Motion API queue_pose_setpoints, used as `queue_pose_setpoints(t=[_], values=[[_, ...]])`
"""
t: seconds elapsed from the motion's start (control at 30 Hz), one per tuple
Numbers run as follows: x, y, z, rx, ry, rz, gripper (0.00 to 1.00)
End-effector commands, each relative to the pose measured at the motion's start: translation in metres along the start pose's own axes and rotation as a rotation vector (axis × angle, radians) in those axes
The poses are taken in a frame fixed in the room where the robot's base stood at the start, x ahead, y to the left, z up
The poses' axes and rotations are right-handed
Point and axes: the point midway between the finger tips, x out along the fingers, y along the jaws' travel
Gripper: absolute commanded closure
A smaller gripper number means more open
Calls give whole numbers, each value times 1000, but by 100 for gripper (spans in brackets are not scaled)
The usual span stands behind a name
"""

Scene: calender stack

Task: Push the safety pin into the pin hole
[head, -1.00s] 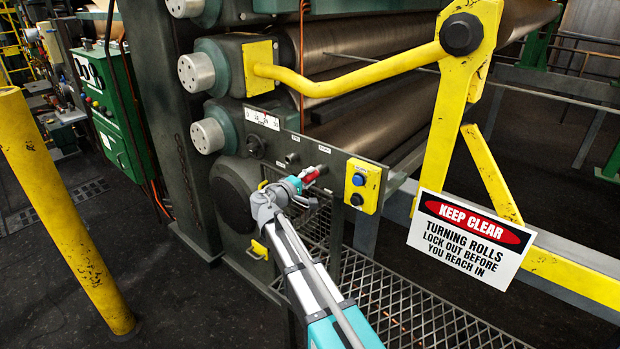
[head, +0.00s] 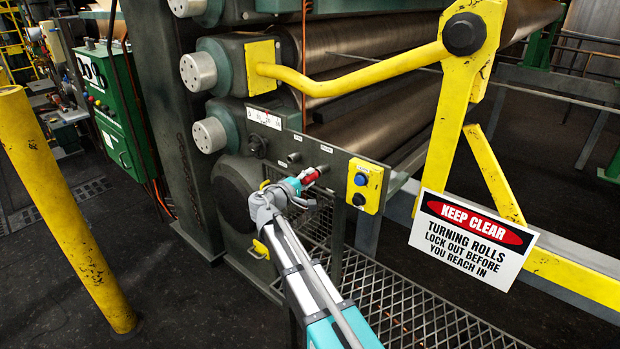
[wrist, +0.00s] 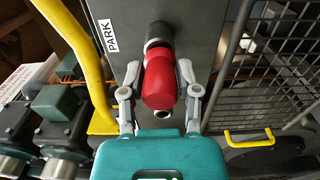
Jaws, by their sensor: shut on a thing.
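The safety pin shows as a red knob (head: 309,176) at the front plate of the roll stand. In the wrist view the red knob (wrist: 160,84) sits between the fingers, with a dark round collar (wrist: 158,36) just beyond it on the grey plate. My gripper (head: 305,181) is shut on the knob, one finger on each side; it also shows in the wrist view (wrist: 159,80). The knob lines up roughly with the collar. The pin hole itself and the pin's shank are hidden, so I cannot tell how deep the pin sits.
A PARK label (wrist: 107,36) is left of the collar in the wrist view. A yellow button box (head: 365,186) is right of my gripper. A yellow lever (head: 350,83) crosses above. A mesh guard (head: 400,300) lies below, and a warning sign (head: 473,240) hangs at right.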

Motion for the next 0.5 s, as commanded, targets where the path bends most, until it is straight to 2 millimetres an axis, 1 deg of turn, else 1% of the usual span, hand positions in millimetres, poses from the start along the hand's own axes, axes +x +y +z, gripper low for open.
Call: queue_pose_setpoints(t=[0.5], values=[[-15, 0, 0, 0, 0, 0, 100]])
